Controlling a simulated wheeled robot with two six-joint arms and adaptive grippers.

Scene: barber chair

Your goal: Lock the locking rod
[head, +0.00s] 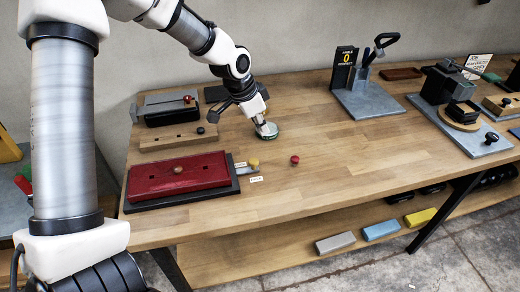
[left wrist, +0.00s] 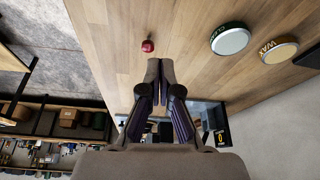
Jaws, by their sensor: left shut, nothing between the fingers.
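A red block (head: 180,175) lies on a dark base at the left of the table. At its right end is a yellow knob (head: 253,163), with small white labels beside it. A red knob (head: 295,160) stands on the table to the right; a red knob (left wrist: 147,46) also shows in the left wrist view. I cannot tell which part is the locking rod. My right gripper is out of view.
A wooden fixture (head: 178,137) lies behind the red block. A grey tool stand (head: 368,98) is at the back. The table middle is clear.

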